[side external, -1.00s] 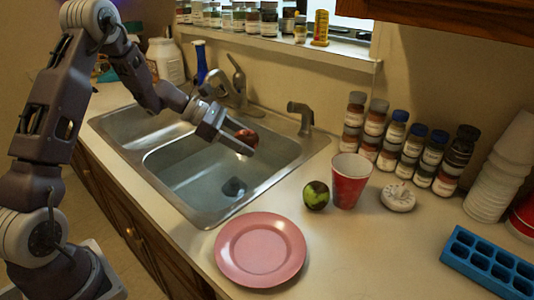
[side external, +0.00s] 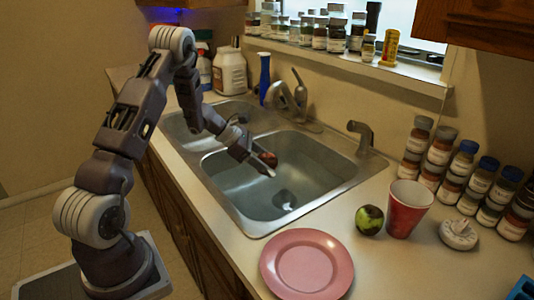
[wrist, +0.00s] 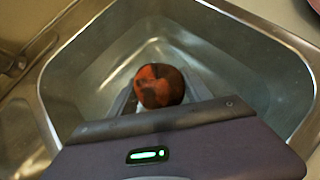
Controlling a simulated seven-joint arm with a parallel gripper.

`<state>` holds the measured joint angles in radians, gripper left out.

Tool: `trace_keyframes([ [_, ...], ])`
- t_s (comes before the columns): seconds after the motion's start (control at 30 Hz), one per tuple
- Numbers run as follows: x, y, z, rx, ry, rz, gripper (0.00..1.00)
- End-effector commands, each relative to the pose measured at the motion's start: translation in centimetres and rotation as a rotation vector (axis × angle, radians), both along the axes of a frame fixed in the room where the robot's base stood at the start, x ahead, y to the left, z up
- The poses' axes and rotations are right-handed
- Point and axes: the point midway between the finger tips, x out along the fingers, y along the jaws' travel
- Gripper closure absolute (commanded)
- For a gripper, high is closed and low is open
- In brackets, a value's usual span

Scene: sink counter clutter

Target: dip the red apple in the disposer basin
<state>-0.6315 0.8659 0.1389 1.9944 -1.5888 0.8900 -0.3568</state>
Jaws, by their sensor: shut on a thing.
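The red apple (side external: 269,159), dark red with brownish patches, is held between the fingers of my gripper (side external: 268,166). The wrist view also shows the apple (wrist: 158,85), with a finger on each side. My gripper holds it over or inside the larger, right-hand sink basin (side external: 320,158), which has a dark drain (side external: 285,198) in its floor. In the wrist view the basin's steel walls (wrist: 245,60) surround the apple. How far the apple is below the rim is hard to tell.
A second basin (side external: 185,130) lies to the left. A faucet (side external: 290,98) and sprayer (side external: 362,135) stand behind the sink. On the counter are a pink plate (side external: 306,264), a green-dark apple (side external: 369,220), a red cup (side external: 408,208), a white lidded item (side external: 459,233) and several spice jars.

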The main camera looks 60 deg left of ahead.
Motion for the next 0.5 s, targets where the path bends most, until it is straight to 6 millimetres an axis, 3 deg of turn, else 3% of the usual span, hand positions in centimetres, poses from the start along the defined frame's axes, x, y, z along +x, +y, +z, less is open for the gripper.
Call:
trace_keyframes([
  [0.5,0.0,0.0,-6.8,-0.001,0.0,0.001,0.9],
])
